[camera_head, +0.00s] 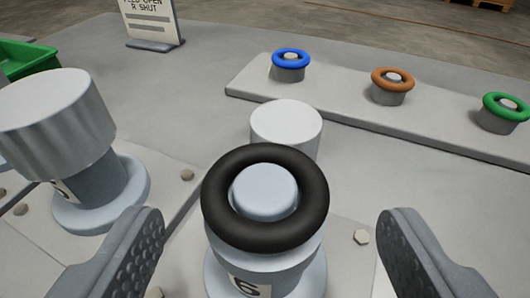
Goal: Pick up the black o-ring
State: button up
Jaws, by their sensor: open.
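The black o-ring (224,219) lies around the top stud of a pale grey post (262,270) marked with a number that looks like 6. It sits flat on the post's shoulder, with the stud showing through its hole. My gripper (268,224) is open and empty. Its left finger is left of the ring and its right finger is right of it, with a clear gap on both sides. Neither finger appears to touch the ring or the post.
A ribbed grey knob (57,115) stands close on the left. A white cylinder (286,125) stands just behind the ring. A rack (335,98) behind bears blue (291,52), orange (376,82) and green (494,104) rings on pegs. A sign (152,22) and green bin (30,60) stand far left.

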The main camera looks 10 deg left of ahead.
aim_at(266, 199)
jog(key=x, duration=0.4)
jog(key=shift+w+a, duration=0.15)
jog(key=shift+w, duration=0.1)
jog(key=shift+r, duration=0.1)
jog(key=shift+c, duration=0.3)
jog(key=c, duration=1)
